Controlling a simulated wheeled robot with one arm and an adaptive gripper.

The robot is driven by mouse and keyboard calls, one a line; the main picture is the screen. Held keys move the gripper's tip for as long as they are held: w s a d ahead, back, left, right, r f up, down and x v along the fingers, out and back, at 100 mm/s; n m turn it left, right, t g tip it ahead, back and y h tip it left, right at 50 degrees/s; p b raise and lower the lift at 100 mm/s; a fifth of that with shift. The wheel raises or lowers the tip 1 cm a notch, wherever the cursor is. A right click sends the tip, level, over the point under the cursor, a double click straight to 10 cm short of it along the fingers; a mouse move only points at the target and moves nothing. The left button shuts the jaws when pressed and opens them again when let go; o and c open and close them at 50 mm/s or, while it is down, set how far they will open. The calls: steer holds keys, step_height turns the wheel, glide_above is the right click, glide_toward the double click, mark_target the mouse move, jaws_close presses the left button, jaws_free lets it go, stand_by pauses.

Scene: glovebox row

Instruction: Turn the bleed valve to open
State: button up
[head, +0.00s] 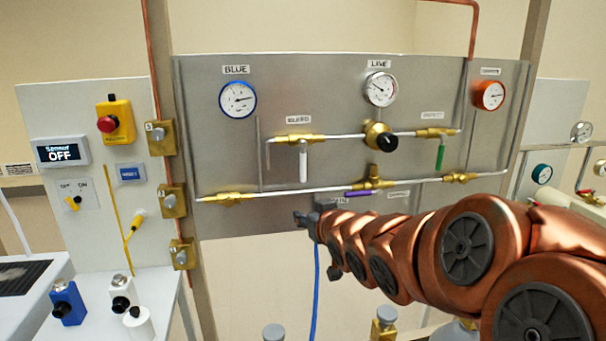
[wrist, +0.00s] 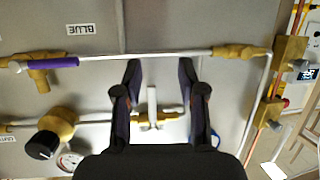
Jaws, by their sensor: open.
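The bleed valve has a white lever (head: 303,163) under the BLEED label (head: 299,119). The lever hangs straight down, crosswise to its level pipe and brass body (head: 292,138). In the wrist view the white lever (wrist: 152,101) shows between my two fingers, beyond them, with the brass body behind its lower end. My gripper (head: 304,217) is in front of the panel's lower part, below the lever in the head view. In the wrist view my gripper (wrist: 159,75) is open and empty, its fingers on either side of the lever; contact does not show.
A purple lever (head: 358,193), a green lever (head: 440,158) and a black knob (head: 387,143) are on the same metal panel (head: 225,160). Gauges line its top. A lower pipe (head: 300,191) runs across near my fingers. A switch board (head: 85,180) stands left.

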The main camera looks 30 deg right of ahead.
mark_target(304, 171)
step_height(304, 171, up, 7)
steer(key=d+t, duration=0.2)
steer(key=t, duration=0.2)
steer(key=shift+p+x, duration=0.65)
steer(key=shift+x, duration=3.6)
steer(key=shift+f, duration=0.15)
jaws_close()
